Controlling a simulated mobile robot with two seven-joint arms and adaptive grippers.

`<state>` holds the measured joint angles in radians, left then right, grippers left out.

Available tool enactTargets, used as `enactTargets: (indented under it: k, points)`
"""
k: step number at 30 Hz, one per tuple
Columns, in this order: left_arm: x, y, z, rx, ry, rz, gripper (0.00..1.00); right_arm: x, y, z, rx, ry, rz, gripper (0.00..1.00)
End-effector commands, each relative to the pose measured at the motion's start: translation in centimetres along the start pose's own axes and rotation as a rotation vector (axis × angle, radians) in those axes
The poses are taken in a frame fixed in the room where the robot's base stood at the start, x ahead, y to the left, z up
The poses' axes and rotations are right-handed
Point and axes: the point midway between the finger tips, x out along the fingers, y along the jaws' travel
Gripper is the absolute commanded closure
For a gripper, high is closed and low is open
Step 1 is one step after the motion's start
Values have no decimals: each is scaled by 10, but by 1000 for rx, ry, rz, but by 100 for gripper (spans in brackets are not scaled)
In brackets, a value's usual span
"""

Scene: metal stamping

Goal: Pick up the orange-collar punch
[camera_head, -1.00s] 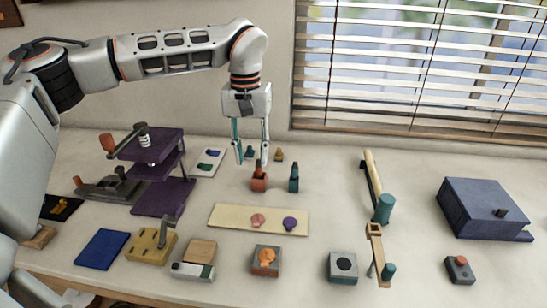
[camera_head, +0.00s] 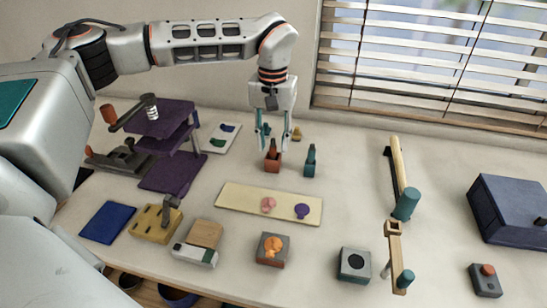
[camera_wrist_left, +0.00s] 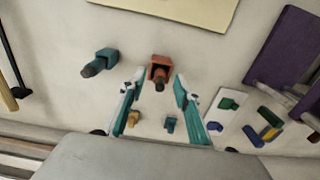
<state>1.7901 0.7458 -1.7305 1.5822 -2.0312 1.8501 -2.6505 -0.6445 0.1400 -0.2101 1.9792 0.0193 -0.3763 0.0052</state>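The orange-collar punch (camera_head: 272,160) stands upright on the table, an orange-red block with a dark top. In the left wrist view it (camera_wrist_left: 160,70) lies just beyond and between the fingertips. My left gripper (camera_head: 272,145) hangs above and around it, fingers pointing down, open and empty; its two teal fingers (camera_wrist_left: 155,85) are spread apart in the wrist view. I cannot tell exactly how far the fingertips are from the punch. A teal-collar punch (camera_head: 310,161) stands to the right; it also shows in the wrist view (camera_wrist_left: 98,62). My right gripper is not in view.
Small yellow (camera_head: 297,134) and teal pieces stand behind the gripper. A cream board (camera_head: 240,200) with pink and purple pieces lies in front. A purple press (camera_head: 170,175) stands left, a mallet (camera_head: 404,203) right. Some bare table lies around the punches.

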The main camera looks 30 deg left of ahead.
Motion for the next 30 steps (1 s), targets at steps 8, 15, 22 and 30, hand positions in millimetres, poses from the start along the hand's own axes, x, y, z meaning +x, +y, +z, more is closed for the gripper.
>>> enactTargets:
  k: [8, 15, 22, 30]
  points:
    - [7, 0, 0, 0, 1, 0, 67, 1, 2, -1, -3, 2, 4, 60]
    - [7, 0, 0, 0, 1, 0, 100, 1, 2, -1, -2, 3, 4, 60]
    - [6, 0, 0, 0, 1, 0, 100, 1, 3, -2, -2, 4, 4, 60]
    - [-10, 1, -1, -1, 4, 2, 100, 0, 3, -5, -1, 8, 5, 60]
